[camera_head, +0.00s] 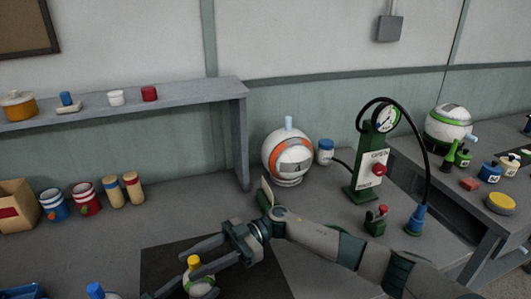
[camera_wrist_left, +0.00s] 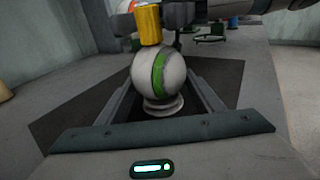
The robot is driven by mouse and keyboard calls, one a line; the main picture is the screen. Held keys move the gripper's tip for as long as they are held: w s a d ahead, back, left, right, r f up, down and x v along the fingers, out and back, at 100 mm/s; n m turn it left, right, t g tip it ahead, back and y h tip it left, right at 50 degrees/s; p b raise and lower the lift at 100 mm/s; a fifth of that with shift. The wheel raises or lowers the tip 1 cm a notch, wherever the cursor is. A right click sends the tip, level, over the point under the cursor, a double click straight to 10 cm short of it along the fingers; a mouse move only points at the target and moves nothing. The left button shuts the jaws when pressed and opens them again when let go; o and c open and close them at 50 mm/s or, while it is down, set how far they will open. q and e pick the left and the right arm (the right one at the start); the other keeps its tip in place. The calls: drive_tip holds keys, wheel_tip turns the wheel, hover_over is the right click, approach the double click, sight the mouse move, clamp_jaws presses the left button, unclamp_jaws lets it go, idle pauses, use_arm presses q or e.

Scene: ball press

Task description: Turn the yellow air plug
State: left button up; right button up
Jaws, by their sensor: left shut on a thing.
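The yellow air plug (camera_head: 193,262) stands upright on top of a white ball with a green stripe (camera_head: 197,286) at the bottom of the head view. The left wrist view shows the plug (camera_wrist_left: 149,25) and the ball (camera_wrist_left: 158,78) closely. My left gripper (camera_wrist_left: 157,100) is shut on the ball, one finger on each side; only a bit of it shows in the head view (camera_head: 163,291). My right gripper (camera_head: 186,264) comes in from the right, its fingers apart on either side of the plug. Gaps show between fingers and plug.
A dark mat (camera_head: 160,262) lies under the ball. An orange-striped ball (camera_head: 287,158) and a green pump with gauge (camera_head: 370,160) stand behind my right arm. A blue plug (camera_head: 95,290) shows at lower left. Cups (camera_head: 87,199) line the left back.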

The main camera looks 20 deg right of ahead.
drive_tip(key=v, duration=0.7)
drive_tip(key=w+d+r+m+t+y, duration=0.1)
drive_tip(key=w+d+r+m+t, duration=0.1)
drive_tip(key=w+d+r+t, duration=0.9)
drive_tip(key=w+d+r, duration=0.5)
drive_tip(key=w+r, duration=0.1)
drive_tip(key=r, duration=0.2)
drive_tip(key=shift+d+m, duration=0.2)
drive_tip(key=shift+m, duration=0.1)
drive_tip(key=shift+w, duration=0.1)
